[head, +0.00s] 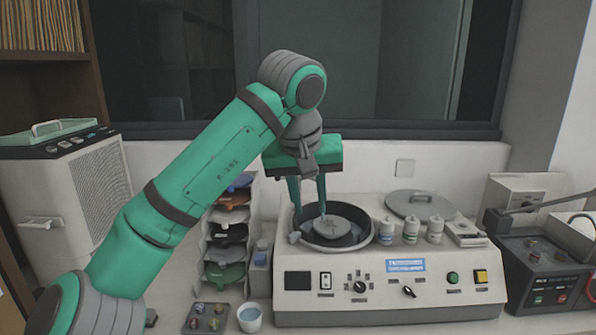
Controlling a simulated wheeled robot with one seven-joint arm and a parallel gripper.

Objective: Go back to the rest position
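My arm is stretched up and over to the mounting press (385,279). My gripper (308,203) points down over the press's round dark bowl (362,240) at the left of its top. Two thin green fingers reach down with a gap between them. The right finger's tip overlaps the round grey disc (340,224) in the bowl; I cannot tell whether it touches. Nothing shows held between the fingers.
Small white bottles (410,230) and a round grey lid (420,203) sit on the press top. A stacked rack (228,235) stands left of it. A small tray (206,318) and a cup (250,317) are in front. A control box (545,268) stands right.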

